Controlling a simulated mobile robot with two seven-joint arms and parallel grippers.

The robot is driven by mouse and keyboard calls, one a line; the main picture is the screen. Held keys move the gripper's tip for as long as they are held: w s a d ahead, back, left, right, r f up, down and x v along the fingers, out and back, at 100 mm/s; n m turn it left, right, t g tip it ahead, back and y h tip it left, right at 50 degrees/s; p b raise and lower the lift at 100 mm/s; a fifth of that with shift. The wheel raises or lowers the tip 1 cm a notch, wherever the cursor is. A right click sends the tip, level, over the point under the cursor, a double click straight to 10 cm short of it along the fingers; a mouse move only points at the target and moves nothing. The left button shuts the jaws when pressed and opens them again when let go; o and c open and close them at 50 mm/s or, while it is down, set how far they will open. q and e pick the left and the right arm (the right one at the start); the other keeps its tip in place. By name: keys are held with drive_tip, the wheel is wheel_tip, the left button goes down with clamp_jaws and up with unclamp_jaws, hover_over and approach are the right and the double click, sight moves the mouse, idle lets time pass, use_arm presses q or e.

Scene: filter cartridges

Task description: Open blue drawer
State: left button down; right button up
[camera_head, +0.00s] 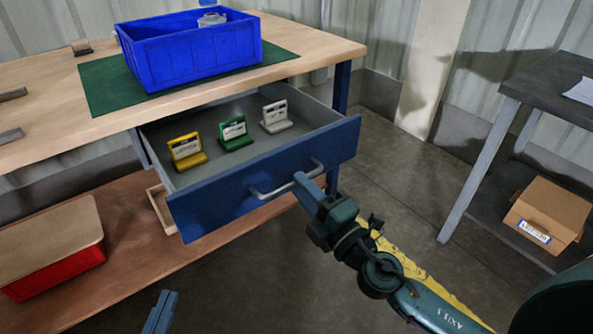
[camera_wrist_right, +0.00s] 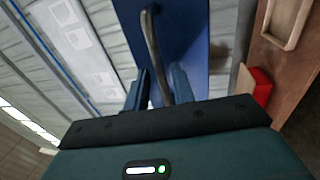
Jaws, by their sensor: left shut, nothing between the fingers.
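The blue drawer (camera_head: 265,180) under the workbench is pulled well out. Inside stand a yellow cartridge (camera_head: 187,152), a green cartridge (camera_head: 235,134) and a light grey cartridge (camera_head: 276,117). My right gripper (camera_head: 308,184) is at the right part of the drawer's metal handle (camera_head: 268,193). In the right wrist view, the handle (camera_wrist_right: 154,50) runs between the fingers of the gripper (camera_wrist_right: 160,88); whether both fingers press on it is unclear. My left gripper (camera_head: 162,310) is shut and empty, low at the bottom edge, away from the drawer.
A blue bin (camera_head: 190,62) with a grey part in it stands on a green mat (camera_head: 105,90) on the bench. A red box (camera_head: 60,270) with a tan lid is on the lower shelf. A dark table (camera_head: 555,80) with a cardboard box (camera_head: 548,212) stands right. Open floor lies between.

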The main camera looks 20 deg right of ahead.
drive_tip(key=shift+x, duration=1.35)
drive_tip(key=shift+c, duration=0.3)
clamp_jaws()
